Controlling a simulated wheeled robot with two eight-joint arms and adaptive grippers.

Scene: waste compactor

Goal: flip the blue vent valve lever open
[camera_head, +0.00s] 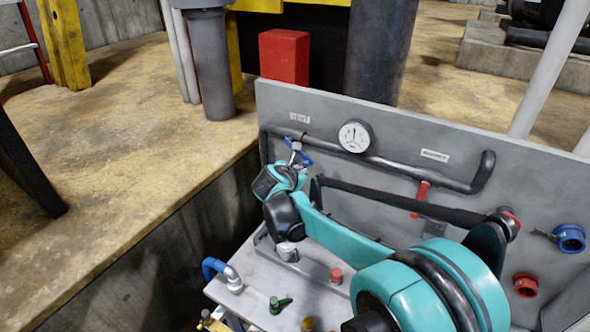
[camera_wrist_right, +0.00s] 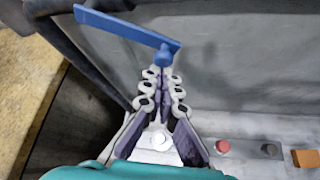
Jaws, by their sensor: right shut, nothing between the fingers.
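The blue lever (camera_head: 304,158) sits on the dark pipe at the left end of the grey panel. In the right wrist view the blue lever (camera_wrist_right: 125,28) is a flat bar slanting up and left from its round blue hub. My right gripper (camera_head: 297,153) is at the lever in the head view and partly covers it. In the right wrist view my right gripper (camera_wrist_right: 162,76) is shut and empty, its fingertips right by the hub. I cannot tell whether they touch. My left gripper is out of view.
The panel (camera_head: 500,155) carries a gauge (camera_head: 354,136), a red lever (camera_head: 421,195) and a blue round valve (camera_head: 570,238). Below, the bench holds a blue elbow (camera_head: 213,267), a green valve (camera_head: 280,304) and a red knob (camera_head: 336,275). A concrete ledge (camera_head: 130,200) lies left.

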